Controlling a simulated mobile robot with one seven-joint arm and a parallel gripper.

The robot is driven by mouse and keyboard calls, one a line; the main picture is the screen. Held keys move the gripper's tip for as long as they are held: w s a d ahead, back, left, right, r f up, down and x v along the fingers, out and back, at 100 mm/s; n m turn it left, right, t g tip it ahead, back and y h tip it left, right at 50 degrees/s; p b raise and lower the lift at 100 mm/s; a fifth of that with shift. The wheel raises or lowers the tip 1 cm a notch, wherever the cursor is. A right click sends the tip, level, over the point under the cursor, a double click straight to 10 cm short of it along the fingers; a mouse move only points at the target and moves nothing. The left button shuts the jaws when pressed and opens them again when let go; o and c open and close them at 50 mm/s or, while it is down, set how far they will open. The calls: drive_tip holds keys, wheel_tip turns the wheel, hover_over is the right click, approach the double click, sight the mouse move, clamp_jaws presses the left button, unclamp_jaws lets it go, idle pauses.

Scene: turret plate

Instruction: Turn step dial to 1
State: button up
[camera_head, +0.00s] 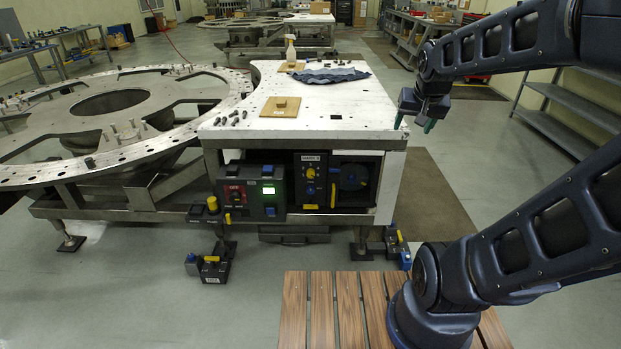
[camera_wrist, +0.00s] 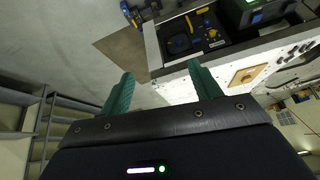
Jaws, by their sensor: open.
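The control panel on the front of the white workbench has a middle module (camera_head: 311,181) with a yellow knob (camera_head: 311,173) and a blue knob below it. To its right is a recess with a dark blue round dial (camera_head: 352,177). I cannot read which of these is the step dial or where it points. My gripper (camera_head: 415,123) is open and empty, at the right end of the bench and well apart from the panel. In the wrist view, its green fingers (camera_wrist: 162,88) are spread, and the dark dial (camera_wrist: 181,42) shows beyond them.
A left module (camera_head: 253,192) has a red switch and a lit green screen. The white bench top (camera_head: 340,115) holds a blue cloth (camera_head: 331,75), a spray bottle (camera_head: 291,50) and small parts. Shelves (camera_head: 565,110) are on the right.

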sight(311, 175)
drive_tip(key=w+a+f+m+t+y, duration=0.1)
drive_tip(key=w+a+f, duration=0.15)
drive_tip(key=w, duration=0.45)
drive_tip(key=w+a+f+m+t, duration=0.1)
drive_tip(key=w+a+f+m, duration=0.15)
drive_tip(key=w, duration=0.55)
drive_tip(key=w+a+f+m+y, duration=0.1)
drive_tip(key=w+a+f, duration=0.1)
drive_tip(key=w+a, duration=0.35)
drive_tip(key=w+a+f+m+t+y, duration=0.25)
drive_tip(key=w+a+f, duration=0.25)
drive_tip(key=w+f, duration=0.3)
drive_tip(key=w+a+f+m+t+y, duration=0.1)
drive_tip(key=w+a+f+m, duration=0.2)
drive_tip(key=w+a+f, duration=0.5)
drive_tip(key=w+a+f+m+t, duration=0.2)
drive_tip(key=w+f+m, duration=0.2)
drive_tip(key=f+m, duration=0.3)
drive_tip(key=w+a+f+m+t, duration=0.2)
drive_tip(key=w+a+f+m, duration=0.15)
drive_tip(key=f, duration=0.45)
wheel_tip(311, 175, down, 16)
drive_tip(key=s+d+m+t+h, duration=0.25)
drive_tip(key=m+h, duration=0.25)
drive_tip(key=m, duration=0.9)
drive_tip(key=shift+m+h, duration=0.25)
drive_tip(key=shift+h, duration=0.1)
drive_tip(key=w, duration=1.1)
drive_tip(key=shift+a+r, duration=0.1)
drive_tip(key=shift+a, duration=0.25)
